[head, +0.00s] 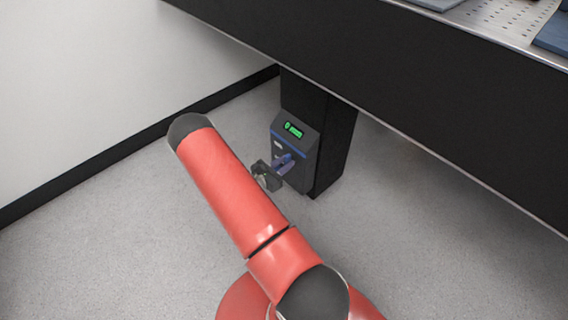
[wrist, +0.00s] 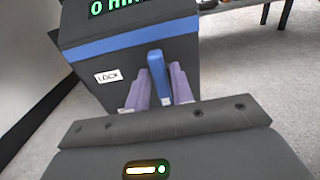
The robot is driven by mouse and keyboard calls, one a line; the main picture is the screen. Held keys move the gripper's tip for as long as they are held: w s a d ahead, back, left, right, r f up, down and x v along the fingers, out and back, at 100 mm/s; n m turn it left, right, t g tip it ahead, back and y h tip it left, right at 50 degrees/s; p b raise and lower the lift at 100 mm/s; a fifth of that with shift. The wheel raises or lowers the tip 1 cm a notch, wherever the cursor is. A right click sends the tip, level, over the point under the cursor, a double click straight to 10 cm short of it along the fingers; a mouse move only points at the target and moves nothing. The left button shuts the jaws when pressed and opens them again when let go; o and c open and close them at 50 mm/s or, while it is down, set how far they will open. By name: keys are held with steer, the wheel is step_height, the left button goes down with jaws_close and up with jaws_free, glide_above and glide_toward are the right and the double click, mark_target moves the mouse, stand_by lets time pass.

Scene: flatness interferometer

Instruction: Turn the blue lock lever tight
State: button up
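The blue lock lever (wrist: 158,72) sticks out from the front of a dark box in the wrist view, below a blue stripe and right of a white LOCK label (wrist: 108,77). My gripper (wrist: 161,84) has its two purple-grey fingers on either side of the lever, close against it with no clear gap, so it looks shut on it. The lever's lower end is hidden behind the gripper body. In the head view my gripper (head: 284,164) is at the box's front, and the lever is too small to make out clearly there.
The box (head: 308,140) with a green display (head: 293,130) is on a black leg (head: 335,150) under a black-sided table (head: 430,90). A pale wall (head: 80,80) with a black skirting stands at left. The grey floor around is clear.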

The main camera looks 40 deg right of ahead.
jaws_close()
steer(key=n, duration=0.4)
steer(key=shift+w, duration=0.15)
steer(key=n, duration=0.8)
steer(key=n+p, duration=0.1)
steer(key=n, duration=0.4)
steer(key=shift+w+f, duration=0.25)
steer(key=shift+f, duration=0.1)
steer(key=shift+n, duration=0.3)
